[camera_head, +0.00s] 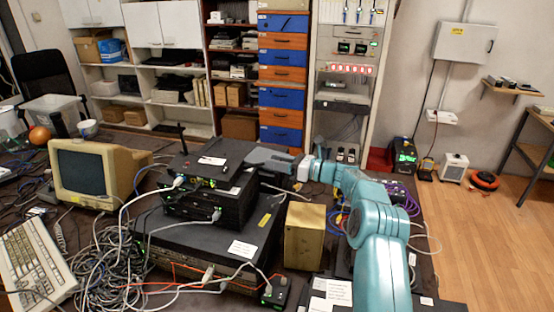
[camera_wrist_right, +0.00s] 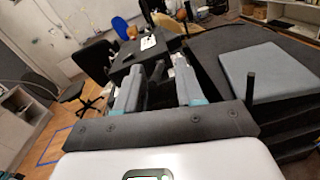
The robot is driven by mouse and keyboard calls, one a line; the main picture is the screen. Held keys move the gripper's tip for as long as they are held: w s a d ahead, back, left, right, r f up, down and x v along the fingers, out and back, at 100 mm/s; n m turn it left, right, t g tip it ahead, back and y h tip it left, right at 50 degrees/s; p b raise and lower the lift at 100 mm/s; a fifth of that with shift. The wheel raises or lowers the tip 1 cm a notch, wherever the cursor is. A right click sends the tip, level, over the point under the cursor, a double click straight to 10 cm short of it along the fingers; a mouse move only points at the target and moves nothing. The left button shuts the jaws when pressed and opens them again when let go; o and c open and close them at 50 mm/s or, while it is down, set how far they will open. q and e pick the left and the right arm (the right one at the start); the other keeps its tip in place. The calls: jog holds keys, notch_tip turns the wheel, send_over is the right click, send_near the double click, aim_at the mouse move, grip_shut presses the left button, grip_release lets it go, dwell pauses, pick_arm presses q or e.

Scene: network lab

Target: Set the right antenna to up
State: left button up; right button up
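The black router (camera_head: 208,165) tops a stack of dark devices; its white label also shows in the wrist view (camera_wrist_right: 148,42). One thin black antenna (camera_head: 182,138) stands upright at its back left corner. The right antenna cannot be made out in the head view, where my right gripper (camera_head: 262,156) reaches in from the right to the router's back right edge. In the wrist view my right gripper (camera_wrist_right: 157,82) has its two grey fingers apart. A dark piece lies between them; I cannot tell whether it is the antenna or whether they touch it. My left gripper is not in view.
A beige monitor (camera_head: 88,172) and a tangle of grey cables (camera_head: 112,262) are left of the stack. A gold box (camera_head: 304,236) stands right of it, beside my arm. A small black device (camera_head: 275,292) sits in front.

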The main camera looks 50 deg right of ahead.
jog(key=shift+w+a+r, duration=0.1)
jog(key=shift+w, duration=0.05)
jog(key=shift+s+a+r, duration=0.25)
jog(key=shift+s+r, duration=0.05)
jog(key=shift+s, duration=0.05)
jog(key=shift+w+d+f, duration=0.15)
grip_shut()
dwell(0.9)
